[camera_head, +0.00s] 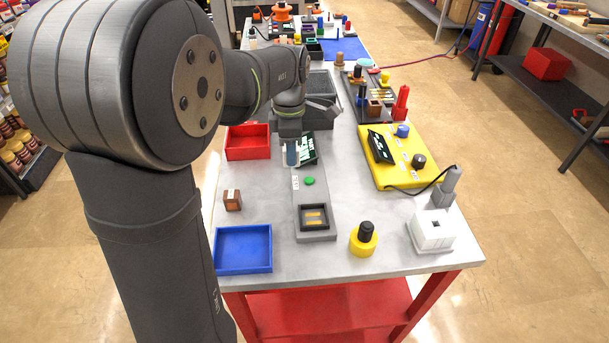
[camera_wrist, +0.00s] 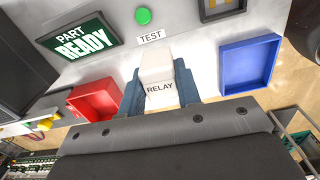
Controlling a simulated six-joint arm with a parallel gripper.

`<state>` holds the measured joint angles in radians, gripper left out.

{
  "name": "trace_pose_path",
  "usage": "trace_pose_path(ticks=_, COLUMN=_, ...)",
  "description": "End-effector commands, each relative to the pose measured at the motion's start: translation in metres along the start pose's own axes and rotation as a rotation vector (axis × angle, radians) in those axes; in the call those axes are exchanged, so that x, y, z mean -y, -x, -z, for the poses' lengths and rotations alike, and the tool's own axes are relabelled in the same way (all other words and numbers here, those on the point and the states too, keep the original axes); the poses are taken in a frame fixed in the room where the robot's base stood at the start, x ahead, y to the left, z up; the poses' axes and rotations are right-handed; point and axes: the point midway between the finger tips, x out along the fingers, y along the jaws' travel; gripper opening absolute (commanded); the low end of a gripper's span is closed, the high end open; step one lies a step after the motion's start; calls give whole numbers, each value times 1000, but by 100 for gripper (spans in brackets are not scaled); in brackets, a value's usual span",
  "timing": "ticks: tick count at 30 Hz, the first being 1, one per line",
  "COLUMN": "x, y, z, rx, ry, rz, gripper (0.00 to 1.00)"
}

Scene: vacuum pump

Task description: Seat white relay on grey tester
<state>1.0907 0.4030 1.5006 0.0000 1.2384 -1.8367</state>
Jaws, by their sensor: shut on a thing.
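The grey tester (camera_head: 308,197) lies along the table, with a green button (camera_head: 309,181), a dark-framed socket (camera_head: 314,216) with brass contacts at its near end, and a tilted screen (camera_head: 309,147). In the wrist view the screen (camera_wrist: 90,38) reads "PART READY", and the socket (camera_wrist: 221,8) is partly cut off at the top edge. My gripper (camera_wrist: 160,76) is shut on the white relay (camera_wrist: 157,68), with a finger on each side and its "RELAY" label showing. In the head view my gripper (camera_head: 291,155) is near the screen, away from the socket; the relay is mostly hidden there.
A red tray (camera_head: 248,141) and a blue tray (camera_head: 243,249) stand to the left of the tester, with a brown block (camera_head: 232,200) between them. A yellow-based knob (camera_head: 364,239), a white box (camera_head: 432,230) and a yellow panel (camera_head: 405,157) are to the right.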

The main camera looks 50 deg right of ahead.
Motion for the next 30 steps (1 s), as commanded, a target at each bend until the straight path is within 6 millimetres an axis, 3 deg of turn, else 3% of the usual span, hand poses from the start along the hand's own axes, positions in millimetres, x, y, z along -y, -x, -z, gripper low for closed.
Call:
trace_pose_path(ticks=16, x=91, y=2, z=-42, rx=1, ry=478, rz=-1, gripper=7)
trace_pose_path(ticks=21, x=103, y=1, z=-46, rx=1, ry=552, rz=-1, gripper=7)
trace_pose_path(ticks=30, x=105, y=-17, z=-46, rx=-1, ry=564, rz=1, gripper=7)
